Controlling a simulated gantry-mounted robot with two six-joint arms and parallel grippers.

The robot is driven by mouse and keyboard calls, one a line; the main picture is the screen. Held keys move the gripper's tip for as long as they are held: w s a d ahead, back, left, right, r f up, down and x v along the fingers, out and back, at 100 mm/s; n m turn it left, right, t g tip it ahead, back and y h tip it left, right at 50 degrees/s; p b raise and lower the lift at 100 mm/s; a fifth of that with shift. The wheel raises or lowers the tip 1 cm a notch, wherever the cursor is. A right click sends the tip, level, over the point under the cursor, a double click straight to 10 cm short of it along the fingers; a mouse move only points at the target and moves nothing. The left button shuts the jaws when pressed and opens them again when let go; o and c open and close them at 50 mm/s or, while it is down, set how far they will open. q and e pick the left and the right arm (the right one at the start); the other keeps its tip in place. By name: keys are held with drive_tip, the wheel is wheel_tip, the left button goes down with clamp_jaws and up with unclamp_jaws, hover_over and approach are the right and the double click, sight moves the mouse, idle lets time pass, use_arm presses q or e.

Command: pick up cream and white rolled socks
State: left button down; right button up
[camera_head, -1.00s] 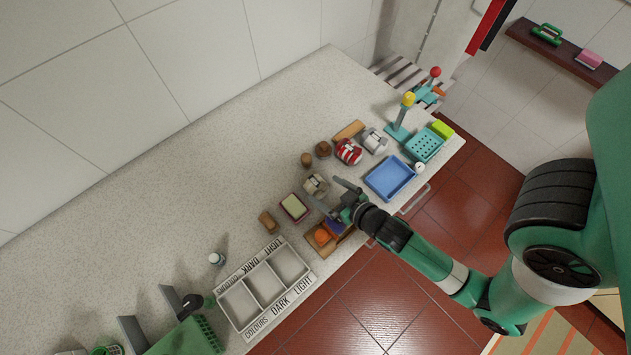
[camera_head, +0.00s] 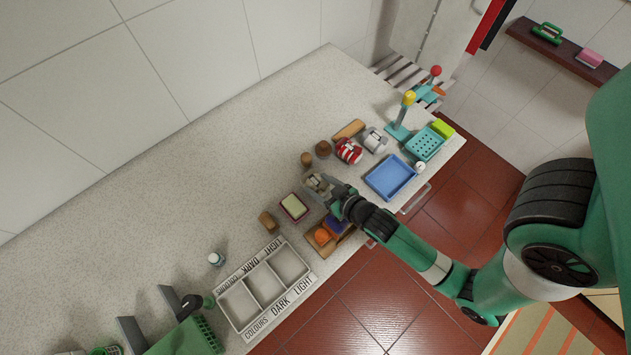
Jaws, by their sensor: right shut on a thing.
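The cream and white rolled socks (camera_head: 317,183) lie on the stone counter, near its middle right. My right gripper (camera_head: 321,186) reaches in from the lower right and is shut on the rolled socks, with its fingers around them and hiding part of them. The socks appear to be at counter level; I cannot tell whether they are lifted. My left gripper cannot be made out clearly; a dark and green part at the lower left may belong to that arm.
A sorting tray (camera_head: 245,316) with three compartments lies front left. A small dish with a pale bar (camera_head: 294,206) and a wooden tray with an orange ball (camera_head: 322,236) are close to my right gripper. Red striped socks (camera_head: 348,151), grey socks (camera_head: 375,140) and a blue tray (camera_head: 390,178) lie right.

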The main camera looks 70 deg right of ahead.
sight(321, 186)
drive_tip(key=shift+r, duration=0.6)
wheel_tip(321, 186, up, 3)
drive_tip(key=shift+s+f+p, duration=0.1)
drive_tip(key=shift+f+p, duration=0.05)
drive_tip(key=shift+p, duration=0.7)
drive_tip(key=s+d+r+p, duration=0.2)
drive_tip(key=s+d+r, duration=0.2)
drive_tip(key=s+r, duration=0.3)
drive_tip(key=shift+s+d+r, duration=0.15)
drive_tip(key=shift+s+d, duration=0.05)
drive_tip(key=shift+s, duration=0.6)
drive_tip(key=s+r+p, duration=0.1)
drive_tip(key=p, duration=0.2)
drive_tip(key=r+p, duration=0.1)
drive_tip(key=p, duration=0.3)
drive_tip(key=shift+s+d+r, duration=0.2)
drive_tip(key=shift+s+d, duration=0.15)
drive_tip(key=shift+s, duration=0.05)
drive_tip(key=s+p, duration=0.1)
drive_tip(key=p, duration=0.2)
drive_tip(key=s+d+p, duration=0.1)
drive_tip(key=p, duration=0.3)
drive_tip(key=shift+f+p, duration=0.25)
drive_tip(key=shift+p, duration=0.05)
